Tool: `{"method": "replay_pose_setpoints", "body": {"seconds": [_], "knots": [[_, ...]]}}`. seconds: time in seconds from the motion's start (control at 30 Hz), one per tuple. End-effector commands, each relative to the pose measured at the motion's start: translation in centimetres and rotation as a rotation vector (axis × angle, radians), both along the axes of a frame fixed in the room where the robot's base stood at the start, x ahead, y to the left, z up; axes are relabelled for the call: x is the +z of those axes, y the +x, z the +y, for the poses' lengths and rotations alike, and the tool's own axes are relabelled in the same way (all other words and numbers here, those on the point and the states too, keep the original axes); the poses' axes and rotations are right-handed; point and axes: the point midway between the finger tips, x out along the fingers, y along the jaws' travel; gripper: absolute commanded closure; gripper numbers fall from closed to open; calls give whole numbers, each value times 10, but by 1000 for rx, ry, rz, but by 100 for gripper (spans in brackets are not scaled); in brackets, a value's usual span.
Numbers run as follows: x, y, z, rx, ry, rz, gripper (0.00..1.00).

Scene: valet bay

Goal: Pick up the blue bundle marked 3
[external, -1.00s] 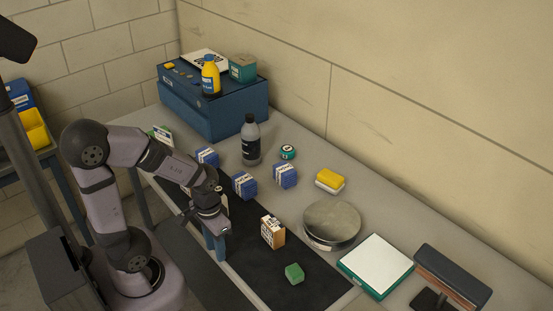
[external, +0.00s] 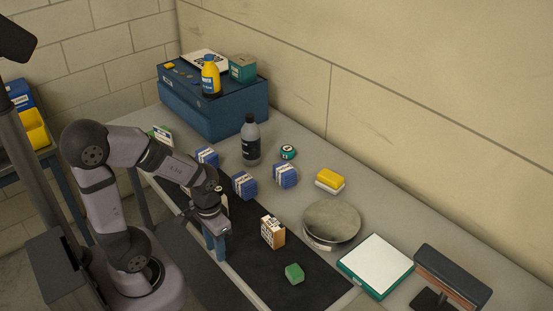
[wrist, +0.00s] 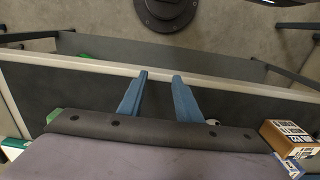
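Three blue bundles with white bands stand on the worktop in the external view: one at the left (external: 207,156), one in the middle (external: 244,185) and one at the right (external: 285,175). Their numbers are too small to read, so I cannot tell which is marked 3. My gripper (external: 215,245) is over the near edge of the dark mat, nearer the front than the bundles and apart from them. In the wrist view my gripper (wrist: 160,77) shows two blue fingers apart with nothing between them. A blue-and-white corner (wrist: 293,166) shows at the lower right there.
A tan box (external: 272,232) and a green block (external: 293,273) stand on the dark mat (external: 245,262). A grey bottle (external: 250,140), a yellow-and-white sponge (external: 329,181) and a round metal plate (external: 332,222) stand behind. A tan box (wrist: 288,137) shows in the wrist view.

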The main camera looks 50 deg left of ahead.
Motion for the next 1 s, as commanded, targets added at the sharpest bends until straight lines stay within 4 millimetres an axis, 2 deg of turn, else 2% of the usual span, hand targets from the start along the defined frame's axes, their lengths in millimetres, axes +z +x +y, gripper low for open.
{"method": "replay_pose_setpoints", "body": {"seconds": [0.17,0.3,0.4,0.77,0.93,1.0], "knots": [[0,0,0,0,0,0,69],[0,0,0,0,0,0,35],[0,0,0,0,0,0,14],[3,0,1,7,2,9,14],[21,-1,7,62,11,65,14],[33,0,12,141,4,106,14]]}}
